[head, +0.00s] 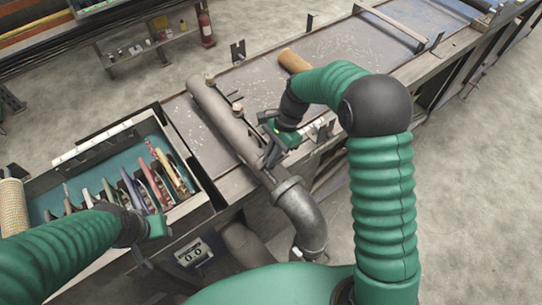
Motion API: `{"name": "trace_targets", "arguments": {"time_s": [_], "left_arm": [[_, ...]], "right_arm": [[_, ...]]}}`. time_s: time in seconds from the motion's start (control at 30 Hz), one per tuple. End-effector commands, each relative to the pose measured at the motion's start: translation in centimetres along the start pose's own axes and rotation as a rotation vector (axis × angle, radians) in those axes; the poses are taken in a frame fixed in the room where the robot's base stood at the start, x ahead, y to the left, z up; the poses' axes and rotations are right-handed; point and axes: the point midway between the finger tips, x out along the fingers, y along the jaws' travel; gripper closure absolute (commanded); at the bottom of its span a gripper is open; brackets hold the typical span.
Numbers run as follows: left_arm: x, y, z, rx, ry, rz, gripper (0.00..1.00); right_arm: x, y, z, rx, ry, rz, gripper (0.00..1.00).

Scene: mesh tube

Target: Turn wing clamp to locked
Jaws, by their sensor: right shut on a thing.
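A long grey tube (222,120) lies slantwise on the metal bench, its near end close to a grey pipe elbow (300,207). My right gripper (268,160) is over the near part of the tube, pointing down. It is shut on a small part there, apparently the wing clamp, which the fingers mostly hide; its angle cannot be told. Two small knobs with thin rods, one a brownish knob (238,108), stand along the tube farther back. My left gripper (149,246) is at the front edge of the tool tray, fingers apart and empty.
A tray (189,207) with several coloured tools stands at the left. A counter box (194,253) reading 00 is on the bench front. A tan cylinder (293,61) lies on the bench behind my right arm. The bench top (345,45) is mostly clear at the back.

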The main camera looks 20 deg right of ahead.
Motion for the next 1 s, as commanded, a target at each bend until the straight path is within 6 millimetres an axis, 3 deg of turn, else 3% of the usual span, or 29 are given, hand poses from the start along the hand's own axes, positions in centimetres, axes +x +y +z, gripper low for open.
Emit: {"name": "trace_targets", "arguments": {"time_s": [0.47, 1.0], "left_arm": [[-0.8, 0.0, -0.2, 0.0, 0.0, 0.0, 0.64], [-3.1, 0.0, -0.7, 0.0, 0.0, 0.0, 0.64]], "right_arm": [[-0.4, -0.1, -0.6, -0.078, 0.012, 0.029, 1.0], [-0.4, -0.3, -0.6, -0.505, 0.014, 0.207, 1.0]]}}
